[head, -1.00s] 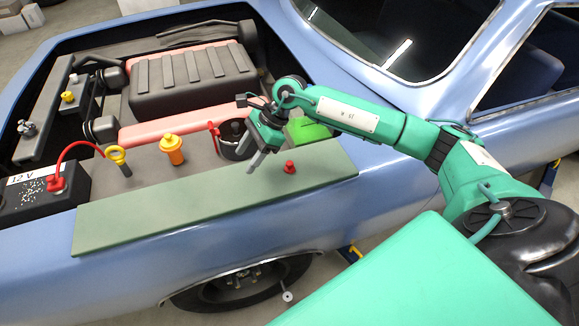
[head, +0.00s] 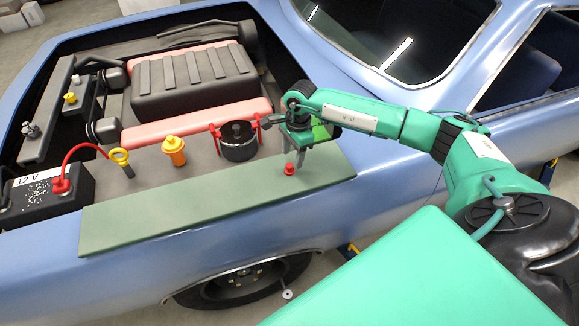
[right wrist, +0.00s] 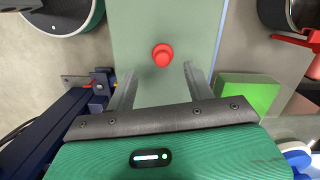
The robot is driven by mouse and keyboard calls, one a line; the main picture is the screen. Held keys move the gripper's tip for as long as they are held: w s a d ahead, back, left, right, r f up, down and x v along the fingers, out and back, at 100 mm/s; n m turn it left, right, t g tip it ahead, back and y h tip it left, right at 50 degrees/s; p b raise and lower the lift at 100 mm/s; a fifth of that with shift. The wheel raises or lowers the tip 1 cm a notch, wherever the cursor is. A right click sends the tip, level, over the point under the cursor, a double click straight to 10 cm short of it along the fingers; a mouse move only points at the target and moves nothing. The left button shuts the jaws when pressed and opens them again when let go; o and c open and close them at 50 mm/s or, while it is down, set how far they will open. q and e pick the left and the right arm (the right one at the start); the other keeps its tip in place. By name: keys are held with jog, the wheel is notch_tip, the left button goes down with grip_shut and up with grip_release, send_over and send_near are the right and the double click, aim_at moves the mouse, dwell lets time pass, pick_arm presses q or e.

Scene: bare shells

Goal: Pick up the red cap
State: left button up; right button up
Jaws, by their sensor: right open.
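The small red cap (head: 289,169) stands on the grey-green board (head: 190,205) along the car's fender, near the board's right end. In the right wrist view the cap (right wrist: 162,55) lies just beyond the fingertips, in line with the gap between them. My right gripper (head: 294,157) is open and empty, pointing down over the board close behind the cap. Its two fingers (right wrist: 157,74) show apart in the right wrist view. My left gripper is not in view.
A black pot with red handles (head: 239,142) stands left of my right gripper. A green block (right wrist: 248,92) is beside the right finger. An orange-yellow capped part (head: 174,150), a yellow ring dipstick (head: 121,160) and a 12 V battery (head: 45,195) are further left. The board's middle is clear.

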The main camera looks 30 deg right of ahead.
aim_at(290, 165)
jog(key=shift+a+f+p, duration=0.1)
jog(key=shift+f+p, duration=0.1)
jog(key=shift+p, duration=0.1)
jog(key=f+p, duration=0.1)
jog(key=f, duration=0.1)
jog(key=f+p, duration=0.1)
jog(key=f, duration=0.1)
jog(key=shift+w+a+p, duration=0.2)
jog(key=shift+w+p, duration=0.05)
jog(key=shift+p, duration=0.05)
jog(key=shift+f, duration=0.35)
jog(key=c, duration=1)
